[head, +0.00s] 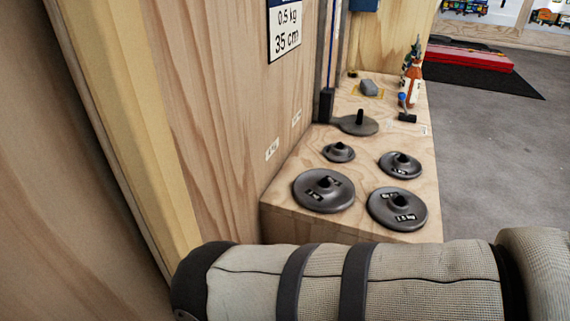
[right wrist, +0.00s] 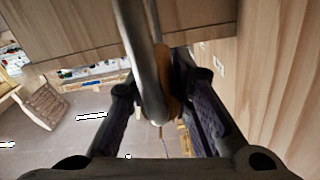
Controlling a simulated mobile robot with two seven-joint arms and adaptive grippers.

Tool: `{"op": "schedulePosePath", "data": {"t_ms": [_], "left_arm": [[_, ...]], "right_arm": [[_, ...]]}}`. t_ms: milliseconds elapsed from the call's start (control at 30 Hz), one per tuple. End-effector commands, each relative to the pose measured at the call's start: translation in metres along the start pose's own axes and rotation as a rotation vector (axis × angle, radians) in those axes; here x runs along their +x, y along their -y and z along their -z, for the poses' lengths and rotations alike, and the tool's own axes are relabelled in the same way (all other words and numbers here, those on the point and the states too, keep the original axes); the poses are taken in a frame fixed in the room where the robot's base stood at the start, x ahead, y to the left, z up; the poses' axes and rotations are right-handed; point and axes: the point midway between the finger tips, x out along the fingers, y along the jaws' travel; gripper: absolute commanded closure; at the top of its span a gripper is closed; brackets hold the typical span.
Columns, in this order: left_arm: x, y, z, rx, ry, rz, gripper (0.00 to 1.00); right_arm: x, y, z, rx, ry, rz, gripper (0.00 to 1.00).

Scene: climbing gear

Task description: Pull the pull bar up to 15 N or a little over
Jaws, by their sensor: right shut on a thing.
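In the right wrist view, my right gripper (right wrist: 163,88) is shut on what looks like the pull bar (right wrist: 148,75), a smooth grey, rounded metal piece running up out of the top edge. A brown-orange part (right wrist: 175,88) sits beside it between the fingers. A thin line shows beyond the fingertips. The fingers hide part of the held piece. In the head view only one of my arms crosses the bottom, and no gripper shows there. My left gripper is in neither view. No force reading is visible.
A wooden shelf (head: 275,205) carries several dark round weights, such as one at the front right (head: 397,208). A grey stone (head: 369,88), an orange bottle (head: 411,85) and a small hammer (head: 405,108) stand farther back. A wooden wall (head: 215,120) rises on the left.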

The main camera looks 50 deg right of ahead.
Motion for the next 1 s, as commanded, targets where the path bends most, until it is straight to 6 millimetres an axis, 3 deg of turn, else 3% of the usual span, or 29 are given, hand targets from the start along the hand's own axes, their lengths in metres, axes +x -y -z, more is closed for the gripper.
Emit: {"op": "schedulePosePath", "data": {"t_ms": [1000], "left_arm": [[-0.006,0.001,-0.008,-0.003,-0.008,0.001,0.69]], "right_arm": [[0.002,0.004,0.015,0.003,-0.005,0.003,1.00]]}}
